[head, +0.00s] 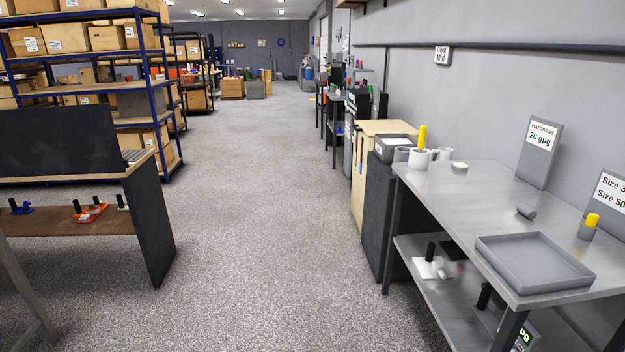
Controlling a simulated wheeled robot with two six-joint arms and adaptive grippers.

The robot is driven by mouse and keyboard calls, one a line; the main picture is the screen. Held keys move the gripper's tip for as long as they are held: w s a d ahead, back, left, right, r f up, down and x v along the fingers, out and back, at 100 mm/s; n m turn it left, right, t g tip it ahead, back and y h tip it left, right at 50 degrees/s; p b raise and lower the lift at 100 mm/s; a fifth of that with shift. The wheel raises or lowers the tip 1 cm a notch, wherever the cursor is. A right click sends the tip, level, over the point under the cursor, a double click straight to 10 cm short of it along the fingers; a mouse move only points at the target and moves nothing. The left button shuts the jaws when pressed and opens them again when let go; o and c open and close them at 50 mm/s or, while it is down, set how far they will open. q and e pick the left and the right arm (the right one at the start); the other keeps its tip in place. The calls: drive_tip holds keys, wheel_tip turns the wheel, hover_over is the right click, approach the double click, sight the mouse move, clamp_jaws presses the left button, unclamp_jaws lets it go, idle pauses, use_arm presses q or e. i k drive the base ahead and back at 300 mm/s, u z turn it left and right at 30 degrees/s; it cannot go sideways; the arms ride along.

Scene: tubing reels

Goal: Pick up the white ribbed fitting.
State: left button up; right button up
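No ribs can be made out on any thing at this distance, so I cannot tell which is the white ribbed fitting. A white cup-like piece (418,160) stands at the far end of the metal table (470,190), with a yellow rod (422,138) rising at it. A short pale ring-like piece (459,168) lies just to its right. A white piece with a black post (431,268) sits on the table's lower shelf. Neither of my grippers is in view.
An empty grey tray (535,262) lies at the table's near end. A small grey cylinder (526,212) and a yellow-topped grey piece (588,229) are near it. A dark-sided bench (150,215) stands at left. The floor (270,210) between is clear.

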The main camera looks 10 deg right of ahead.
sight(428, 267)
drive_tip(key=z, duration=0.1)
drive_tip(key=i, duration=1.6)
drive_tip(key=z, duration=0.95)
drive_tip(key=i, duration=1.1)
drive_tip(key=z, duration=1.1)
drive_tip(key=i, duration=0.45)
drive_tip(key=z, duration=0.25)
